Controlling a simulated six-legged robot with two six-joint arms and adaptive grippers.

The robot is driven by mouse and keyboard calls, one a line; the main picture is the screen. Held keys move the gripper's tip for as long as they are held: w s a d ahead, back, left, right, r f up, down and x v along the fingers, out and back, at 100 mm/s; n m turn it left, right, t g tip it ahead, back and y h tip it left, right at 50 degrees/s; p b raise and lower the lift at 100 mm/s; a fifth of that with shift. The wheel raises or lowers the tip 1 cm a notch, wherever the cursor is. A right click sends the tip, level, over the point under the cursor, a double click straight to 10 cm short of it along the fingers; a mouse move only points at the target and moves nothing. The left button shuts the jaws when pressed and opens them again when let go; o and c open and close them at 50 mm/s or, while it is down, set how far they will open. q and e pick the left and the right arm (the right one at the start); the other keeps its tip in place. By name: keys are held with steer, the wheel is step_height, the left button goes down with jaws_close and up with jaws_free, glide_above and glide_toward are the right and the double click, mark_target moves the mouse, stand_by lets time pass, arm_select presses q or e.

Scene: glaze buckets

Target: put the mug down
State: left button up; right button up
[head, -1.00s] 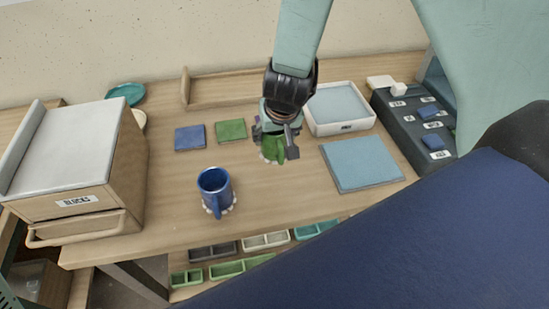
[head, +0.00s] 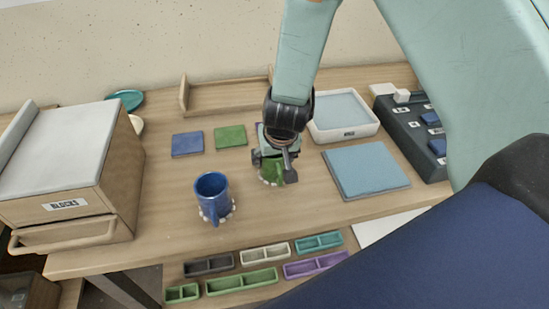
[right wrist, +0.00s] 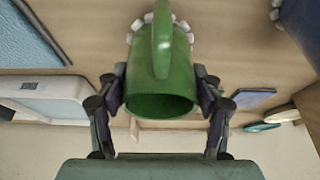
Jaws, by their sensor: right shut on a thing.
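A green mug (head: 270,173) is held by my right gripper (head: 274,166) over the middle of the table, partly hidden by the gripper in the head view. In the right wrist view the green mug (right wrist: 160,75) sits between the two fingers (right wrist: 160,95), its handle showing and pale bumps around its base. I cannot tell whether its base touches the table. A blue mug (head: 213,196) with a pale bumpy base stands upright to the left, near the table's front edge. My left gripper is not in view.
Blue (head: 187,144) and green (head: 230,136) tiles lie behind. A white tray (head: 345,133) and blue slab (head: 365,170) are to the right. A wooden BLOCKS box (head: 75,190) stands at left. Bare table (head: 245,205) lies between the blue mug and the slab.

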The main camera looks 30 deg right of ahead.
steer(key=shift+s+d+f, duration=0.1)
steer(key=shift+f, duration=0.1)
steer(key=o, duration=1.1)
steer(key=shift+c, duration=0.2)
steer(key=o, duration=0.3)
steer(key=shift+w, duration=0.2)
steer(key=shift+o, duration=0.2)
steer(key=shift+s, duration=0.1)
steer(key=shift+s, duration=0.1)
steer(key=shift+r, duration=0.1)
steer(key=shift+r, duration=0.3)
steer(key=p+v, duration=0.3)
steer(key=v, duration=0.8)
steer(key=shift+r+p, duration=0.25)
steer(key=shift+p, duration=0.05)
steer(key=shift+s, duration=0.1)
